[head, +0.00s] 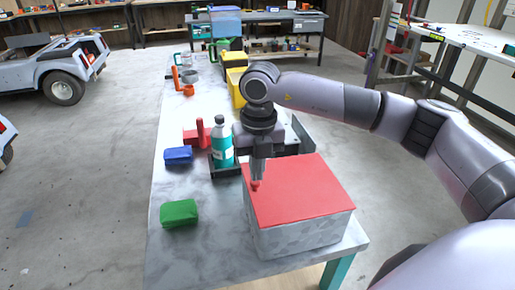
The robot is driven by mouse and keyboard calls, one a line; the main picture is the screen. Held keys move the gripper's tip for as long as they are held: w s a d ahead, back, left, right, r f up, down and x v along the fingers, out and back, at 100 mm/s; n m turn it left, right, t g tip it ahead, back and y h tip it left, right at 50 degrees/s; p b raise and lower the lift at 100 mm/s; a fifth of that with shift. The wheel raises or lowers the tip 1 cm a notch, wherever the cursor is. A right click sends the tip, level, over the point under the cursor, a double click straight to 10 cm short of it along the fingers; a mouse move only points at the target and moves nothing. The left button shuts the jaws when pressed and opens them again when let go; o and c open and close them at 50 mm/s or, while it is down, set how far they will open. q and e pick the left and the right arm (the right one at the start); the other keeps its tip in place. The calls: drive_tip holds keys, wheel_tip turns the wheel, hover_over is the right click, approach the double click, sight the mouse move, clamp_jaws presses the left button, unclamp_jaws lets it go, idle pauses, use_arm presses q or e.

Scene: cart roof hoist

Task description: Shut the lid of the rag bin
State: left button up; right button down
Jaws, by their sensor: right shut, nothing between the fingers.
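The rag bin (300,235) is a grey mottled box at the near right corner of the long table. Its red lid (300,187) lies flat over the top, with no clear gap at the front edge. My right gripper (256,185) points down over the lid's left part, shut and empty, with its tip at or just above the red surface; I cannot tell if it touches. The lid's far left edge is partly hidden by the gripper. My left gripper is not in view.
A teal bottle (222,145) stands in a dark tray (226,173) close behind the bin. A green block (179,213), a blue block (178,155) and a red item (197,134) lie to the left.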

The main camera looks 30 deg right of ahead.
drive_tip(key=shift+f, duration=0.3)
